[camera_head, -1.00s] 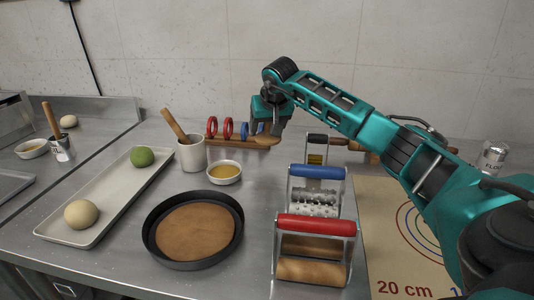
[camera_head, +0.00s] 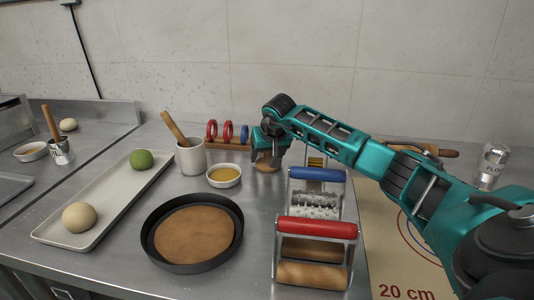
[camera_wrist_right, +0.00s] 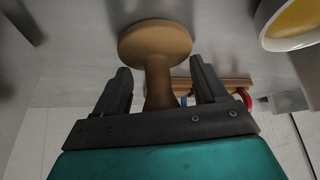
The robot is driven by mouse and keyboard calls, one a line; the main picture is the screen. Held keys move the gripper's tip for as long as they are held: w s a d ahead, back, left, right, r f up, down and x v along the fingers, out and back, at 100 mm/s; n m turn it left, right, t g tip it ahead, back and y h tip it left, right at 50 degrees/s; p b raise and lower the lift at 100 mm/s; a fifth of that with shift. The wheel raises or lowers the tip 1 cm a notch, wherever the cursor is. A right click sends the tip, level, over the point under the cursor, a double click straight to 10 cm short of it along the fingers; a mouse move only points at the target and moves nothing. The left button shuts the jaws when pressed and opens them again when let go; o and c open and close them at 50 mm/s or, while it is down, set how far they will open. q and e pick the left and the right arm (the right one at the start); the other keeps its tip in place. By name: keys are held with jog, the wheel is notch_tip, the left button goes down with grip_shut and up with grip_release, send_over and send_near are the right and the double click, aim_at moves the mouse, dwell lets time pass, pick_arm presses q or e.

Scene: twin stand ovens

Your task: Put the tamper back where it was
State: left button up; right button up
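The wooden tamper (camera_head: 265,168) shows as a round tan end just below my right gripper (camera_head: 266,150) in the head view, behind the metal-framed rollers. In the right wrist view the tamper's round base (camera_wrist_right: 155,42) lies beyond the fingertips. Its narrower handle stands between the two dark fingers of the right gripper (camera_wrist_right: 160,75), with a visible gap on each side. The fingers look open around the handle. The base appears at the steel counter, but I cannot tell whether it touches. My left gripper is not in view.
A wooden rack with red and blue rings (camera_head: 226,143) is behind and left of the gripper. An oil bowl (camera_head: 223,176) and a white cup (camera_head: 190,158) stand left. The blue-handled roller (camera_head: 318,174) and red-handled roller (camera_head: 316,229) stand close in front, right.

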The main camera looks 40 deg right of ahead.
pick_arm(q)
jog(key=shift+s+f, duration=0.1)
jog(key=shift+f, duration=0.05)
pick_arm(e)
jog(key=o, duration=0.3)
jog(key=shift+o, duration=0.2)
jog(key=shift+s+r, duration=0.15)
jog(key=shift+r, duration=0.3)
pick_arm(q)
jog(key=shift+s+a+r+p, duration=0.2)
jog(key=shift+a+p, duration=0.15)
jog(key=shift+p, duration=0.15)
pick_arm(e)
jog(key=v, duration=1.1)
jog(key=shift+a, duration=0.2)
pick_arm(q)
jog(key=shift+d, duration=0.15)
pick_arm(e)
jog(key=shift+a+r, duration=0.1)
